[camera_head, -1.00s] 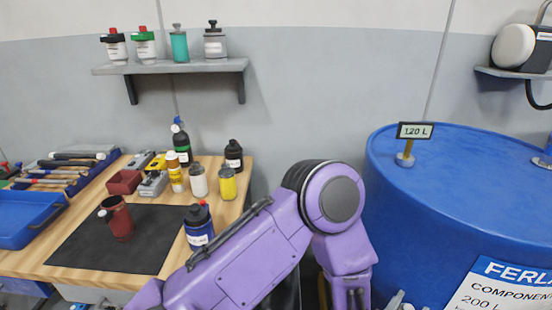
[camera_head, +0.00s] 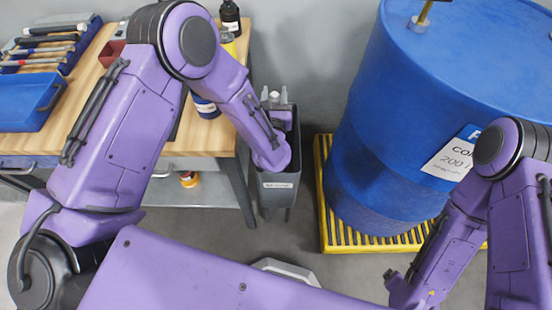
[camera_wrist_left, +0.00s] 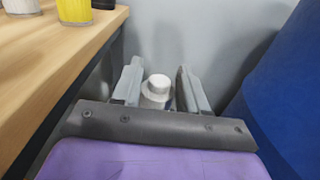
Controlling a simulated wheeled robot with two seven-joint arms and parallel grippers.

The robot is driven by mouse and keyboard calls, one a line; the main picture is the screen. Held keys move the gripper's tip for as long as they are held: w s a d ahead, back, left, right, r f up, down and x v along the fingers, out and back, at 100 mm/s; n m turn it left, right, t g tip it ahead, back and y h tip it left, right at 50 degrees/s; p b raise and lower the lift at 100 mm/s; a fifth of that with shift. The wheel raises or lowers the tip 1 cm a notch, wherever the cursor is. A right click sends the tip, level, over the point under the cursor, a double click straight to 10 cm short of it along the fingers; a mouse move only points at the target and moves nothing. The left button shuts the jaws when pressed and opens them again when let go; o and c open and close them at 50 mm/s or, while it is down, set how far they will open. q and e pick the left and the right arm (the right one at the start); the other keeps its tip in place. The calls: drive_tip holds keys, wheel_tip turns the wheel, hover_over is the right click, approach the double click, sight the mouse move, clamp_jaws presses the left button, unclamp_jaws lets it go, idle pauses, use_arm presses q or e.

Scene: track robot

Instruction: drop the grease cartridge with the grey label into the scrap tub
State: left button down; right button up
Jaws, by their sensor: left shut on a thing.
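The scrap tub (camera_head: 277,203) is a narrow dark grey bin with a pale tag on its front, standing between the workbench and the blue drum. In the left wrist view, the cartridge (camera_wrist_left: 157,86) has a whitish cap and stands between the two grey fingers (camera_wrist_left: 159,88). Its label and lower body are hidden by the wrist. My right arm is at the lower right; its fingers are out of frame.
The wooden workbench (camera_head: 90,85) is at the left, with a blue tray (camera_head: 25,100) and bottles near its right edge. The blue drum (camera_head: 385,150) stands on a yellow pallet (camera_head: 335,240) right of the tub. An orange-topped can (camera_head: 188,180) sits under the bench.

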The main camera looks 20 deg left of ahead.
use_arm(q)
drive_tip(key=shift+w+a+f, duration=0.1)
drive_tip(key=shift+w+a, duration=0.1)
drive_tip(key=shift+a, duration=0.15)
wheel_tip(320, 180, down, 6)
drive_tip(key=b, duration=0.4)
drive_tip(key=shift+b, duration=0.35)
drive_tip(key=c, duration=0.5)
unclamp_jaws()
drive_tip(key=b+v, duration=0.1)
drive_tip(key=v, duration=0.9)
drive_tip(key=shift+s+d, duration=0.2)
drive_tip(key=shift+s, duration=0.1)
